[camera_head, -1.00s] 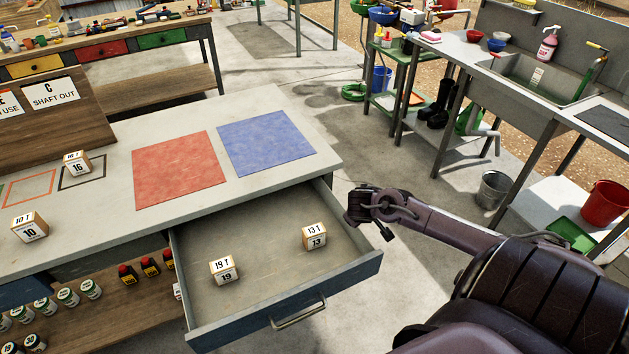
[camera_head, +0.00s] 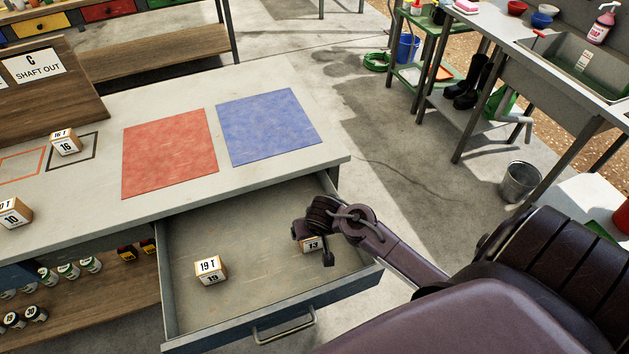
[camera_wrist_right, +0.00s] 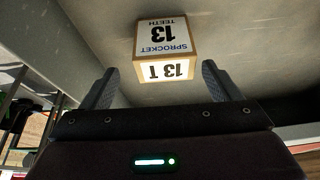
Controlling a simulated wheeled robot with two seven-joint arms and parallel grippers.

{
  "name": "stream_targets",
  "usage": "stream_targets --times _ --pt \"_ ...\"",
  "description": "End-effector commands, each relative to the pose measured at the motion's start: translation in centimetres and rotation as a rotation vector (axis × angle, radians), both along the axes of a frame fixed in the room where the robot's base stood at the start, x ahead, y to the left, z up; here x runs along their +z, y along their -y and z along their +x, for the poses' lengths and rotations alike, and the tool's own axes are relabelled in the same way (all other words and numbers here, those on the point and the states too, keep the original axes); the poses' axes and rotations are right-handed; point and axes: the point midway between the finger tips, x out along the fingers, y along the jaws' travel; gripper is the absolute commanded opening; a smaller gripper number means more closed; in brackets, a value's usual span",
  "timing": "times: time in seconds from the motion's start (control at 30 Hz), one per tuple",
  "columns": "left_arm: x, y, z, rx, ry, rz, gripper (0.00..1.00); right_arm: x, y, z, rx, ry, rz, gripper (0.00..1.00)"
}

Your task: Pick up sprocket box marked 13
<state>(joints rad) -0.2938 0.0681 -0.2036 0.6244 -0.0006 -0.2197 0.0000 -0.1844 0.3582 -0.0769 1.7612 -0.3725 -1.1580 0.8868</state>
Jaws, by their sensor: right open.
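The sprocket box marked 13 (camera_head: 312,245) stands in the open drawer (camera_head: 225,308), toward its right end. In the head view my right gripper (camera_head: 313,250) is over it and hides most of it. In the right wrist view the box (camera_wrist_right: 166,40) shows its 13 label upside down, just beyond and between the fingertips. There my right gripper (camera_wrist_right: 160,85) is open, one finger to each side, with nothing held. My left gripper does not show.
Another box marked 19 (camera_head: 211,270) stands in the drawer to the left. Boxes marked 16 (camera_head: 66,142) and 10 (camera_head: 14,213) are on the tabletop. A red mat (camera_head: 170,153) and a blue mat (camera_head: 268,125) lie behind the drawer. The drawer walls surround the gripper's area.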

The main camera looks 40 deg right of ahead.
Motion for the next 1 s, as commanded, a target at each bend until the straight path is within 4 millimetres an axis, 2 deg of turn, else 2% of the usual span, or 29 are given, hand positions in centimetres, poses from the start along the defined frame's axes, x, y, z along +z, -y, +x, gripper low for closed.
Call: stream_targets --times 0.3,0.43,0.63,1.0 --pt "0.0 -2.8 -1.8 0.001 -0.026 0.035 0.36 -4.1 0.3 1.4 0.001 -0.001 -0.002 0.84" --pt "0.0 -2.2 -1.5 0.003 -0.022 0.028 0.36 -4.8 0.4 1.7 0.001 0.002 -0.002 0.84" --pt "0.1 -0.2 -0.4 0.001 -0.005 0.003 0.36 -4.8 0.4 1.7 0.001 0.002 -0.002 0.84" --pt "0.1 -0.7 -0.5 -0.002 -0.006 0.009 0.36 -4.8 0.4 1.7 0.001 0.000 -0.002 0.36"
